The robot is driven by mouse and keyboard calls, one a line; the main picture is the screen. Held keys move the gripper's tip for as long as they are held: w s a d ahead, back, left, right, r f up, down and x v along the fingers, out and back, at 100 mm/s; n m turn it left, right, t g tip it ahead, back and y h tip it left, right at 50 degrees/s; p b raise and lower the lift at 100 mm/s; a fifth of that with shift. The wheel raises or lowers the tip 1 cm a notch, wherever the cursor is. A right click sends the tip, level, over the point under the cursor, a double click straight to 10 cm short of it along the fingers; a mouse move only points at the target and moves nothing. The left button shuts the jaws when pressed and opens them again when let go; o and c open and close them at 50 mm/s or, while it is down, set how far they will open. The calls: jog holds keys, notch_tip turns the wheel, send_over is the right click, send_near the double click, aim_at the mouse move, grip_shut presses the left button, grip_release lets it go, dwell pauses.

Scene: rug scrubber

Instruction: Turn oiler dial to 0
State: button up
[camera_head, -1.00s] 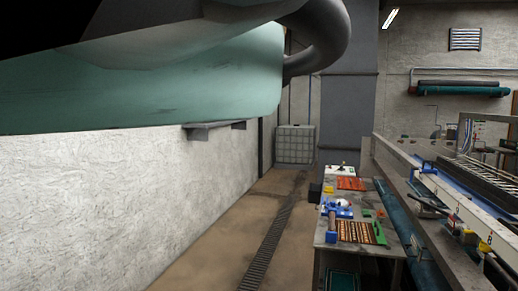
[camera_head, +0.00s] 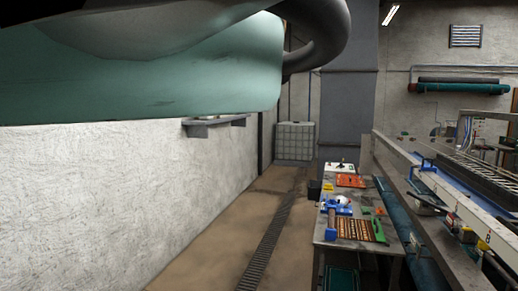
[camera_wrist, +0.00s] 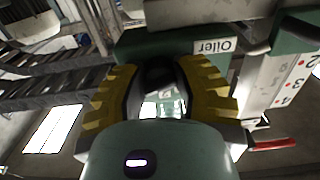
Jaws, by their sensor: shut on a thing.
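The oiler dial (camera_wrist: 157,76) is a dark round knob between the yellow fingers of my gripper (camera_wrist: 160,82) in the wrist view. The fingers are shut on it from both sides and hide its edges. It sits on a dark green housing (camera_wrist: 150,42) with a white "Oiler" label (camera_wrist: 213,46), which reads upside down. The dial's pointer and its own marks cannot be made out. In the head view neither the dial nor my gripper shows.
A numbered white scale with red dots (camera_wrist: 290,84) stands right of the housing in the wrist view. A red handle (camera_wrist: 272,144) lies below it. In the head view a workbench (camera_head: 325,258) with tools stands beside the long machine (camera_head: 455,205). The floor left of it is clear.

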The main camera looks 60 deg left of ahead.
grip_shut()
